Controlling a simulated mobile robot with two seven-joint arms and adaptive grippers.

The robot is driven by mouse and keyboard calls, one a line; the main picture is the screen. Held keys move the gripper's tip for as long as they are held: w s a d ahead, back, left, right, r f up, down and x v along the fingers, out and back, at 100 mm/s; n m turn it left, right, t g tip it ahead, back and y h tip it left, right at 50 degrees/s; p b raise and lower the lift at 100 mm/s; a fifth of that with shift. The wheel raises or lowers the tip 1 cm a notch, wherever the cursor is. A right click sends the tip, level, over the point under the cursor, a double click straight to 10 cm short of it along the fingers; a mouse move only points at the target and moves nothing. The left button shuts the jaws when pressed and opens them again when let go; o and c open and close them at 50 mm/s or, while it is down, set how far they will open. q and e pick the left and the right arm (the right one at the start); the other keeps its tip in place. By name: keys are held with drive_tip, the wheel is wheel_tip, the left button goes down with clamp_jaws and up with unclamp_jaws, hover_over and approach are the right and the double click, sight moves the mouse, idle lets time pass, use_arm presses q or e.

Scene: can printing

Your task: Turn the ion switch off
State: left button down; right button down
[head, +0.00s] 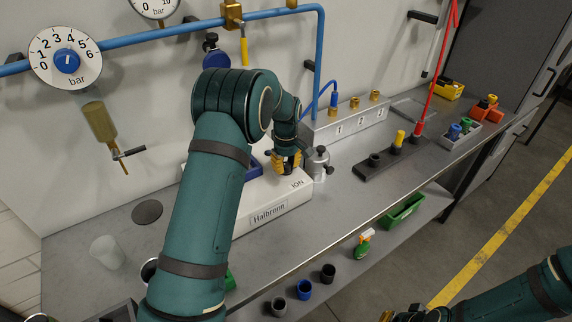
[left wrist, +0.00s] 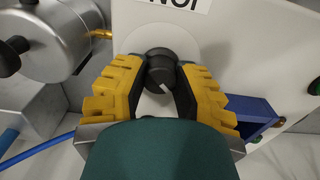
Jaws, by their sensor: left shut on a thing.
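The ion switch is a black round knob (left wrist: 160,70) with a white mark on its face, on the white Halbrenn machine (head: 262,215). The ION label (left wrist: 188,3) shows beside it. My left gripper (left wrist: 160,82) has its yellow fingers on either side of the knob and is shut on it. In the head view the left gripper (head: 286,162) is at the machine's top near the ION label, and the knob is mostly hidden by it. My right gripper (head: 415,314) is at the bottom edge, only partly in view, and its jaw opening cannot be made out.
A metal canister (head: 318,163) stands close beside the machine on the right. A blue tray (left wrist: 252,118) sits on the machine near the left fingers. A dark rack (head: 392,160) stands farther right. The bench front between machine and rack is clear.

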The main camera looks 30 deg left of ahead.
sight(286, 164)
use_arm(q)
drive_tip(key=c, duration=0.6)
unclamp_jaws()
drive_tip(key=shift+c, duration=0.2)
wheel_tip(286, 164, up, 12)
drive_tip(key=shift+f, duration=0.1)
